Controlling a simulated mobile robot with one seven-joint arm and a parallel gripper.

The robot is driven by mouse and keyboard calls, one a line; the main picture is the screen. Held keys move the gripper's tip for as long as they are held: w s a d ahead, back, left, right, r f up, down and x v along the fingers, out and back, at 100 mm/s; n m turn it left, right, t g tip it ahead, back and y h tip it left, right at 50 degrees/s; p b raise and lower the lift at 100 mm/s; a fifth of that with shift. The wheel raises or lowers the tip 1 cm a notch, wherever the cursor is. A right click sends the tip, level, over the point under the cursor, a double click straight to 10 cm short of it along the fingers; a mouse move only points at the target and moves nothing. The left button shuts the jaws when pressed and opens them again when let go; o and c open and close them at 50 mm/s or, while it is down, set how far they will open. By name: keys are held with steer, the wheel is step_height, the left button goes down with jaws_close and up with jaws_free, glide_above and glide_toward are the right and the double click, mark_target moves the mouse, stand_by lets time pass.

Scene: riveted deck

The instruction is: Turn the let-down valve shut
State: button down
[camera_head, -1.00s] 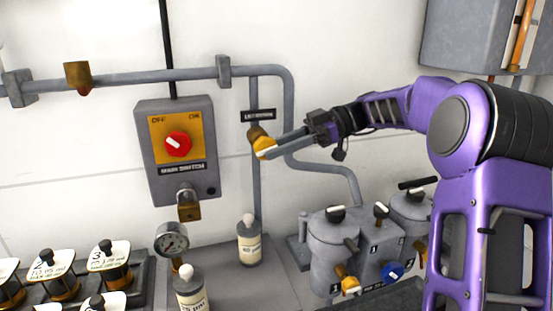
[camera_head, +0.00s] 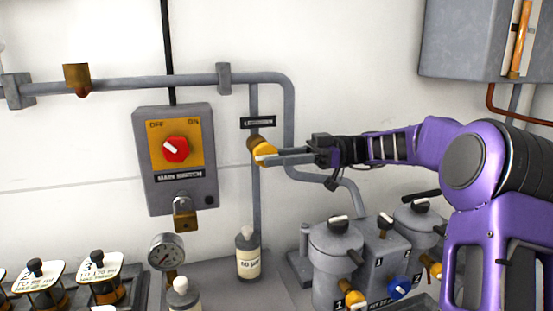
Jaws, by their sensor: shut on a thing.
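The let-down valve has a yellow knob (camera_head: 262,148) on a vertical grey pipe on the wall, under a dark label (camera_head: 258,122). A pale bar or pointer shows on its face. My gripper (camera_head: 270,157) reaches in from the right, with its fingers at the knob's front. It is shut on the knob. The fingers partly cover the lower right of the knob, so its exact turn is hard to read.
A main switch box (camera_head: 178,190) with a red knob hangs left of the valve. A bottle (camera_head: 248,255) stands below it. Grey canisters (camera_head: 334,262) with coloured knobs stand at lower right. A gauge (camera_head: 167,252) and numbered holders (camera_head: 102,290) are at lower left.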

steer(key=c, duration=0.6)
jaws_free()
steer(key=p+v, duration=0.2)
steer(key=v, duration=1.5)
steer(key=shift+d+p, duration=0.2)
steer(key=shift+p, duration=0.2)
